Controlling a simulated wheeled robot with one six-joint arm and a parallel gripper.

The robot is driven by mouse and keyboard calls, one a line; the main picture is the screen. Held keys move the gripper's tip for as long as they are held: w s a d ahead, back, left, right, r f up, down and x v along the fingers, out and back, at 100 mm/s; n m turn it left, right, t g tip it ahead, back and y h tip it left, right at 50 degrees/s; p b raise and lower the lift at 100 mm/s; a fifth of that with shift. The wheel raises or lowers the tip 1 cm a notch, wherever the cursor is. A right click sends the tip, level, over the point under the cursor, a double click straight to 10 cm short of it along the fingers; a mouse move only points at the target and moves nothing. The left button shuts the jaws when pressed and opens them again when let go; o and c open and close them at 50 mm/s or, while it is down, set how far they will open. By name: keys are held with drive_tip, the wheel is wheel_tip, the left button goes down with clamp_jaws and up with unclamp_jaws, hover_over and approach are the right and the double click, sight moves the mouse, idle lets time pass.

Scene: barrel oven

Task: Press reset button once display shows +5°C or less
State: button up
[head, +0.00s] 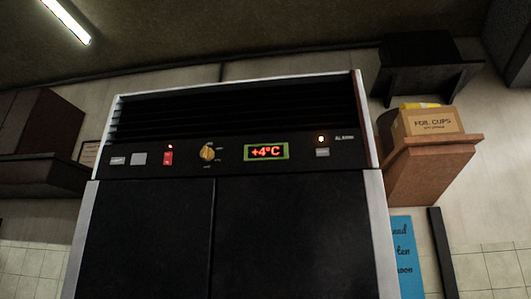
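The display (266,152) on the cabinet's black control panel reads +4°C in red digits inside a green frame. A small pale button (322,153) sits just below that lamp. At the panel's left are a small pale label or button (117,160) and a grey square button or plate (139,158). Any marking on these is too small to read, so I cannot tell which is the reset button. My gripper is not in view.
A red switch (168,159) with a red lamp and a yellow knob (207,152) sit left of the display. The cabinet (290,235) has two dark doors. A foil cups box (428,122) stands on a wooden shelf (432,165) at right. A dark shelf (45,174) is at left.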

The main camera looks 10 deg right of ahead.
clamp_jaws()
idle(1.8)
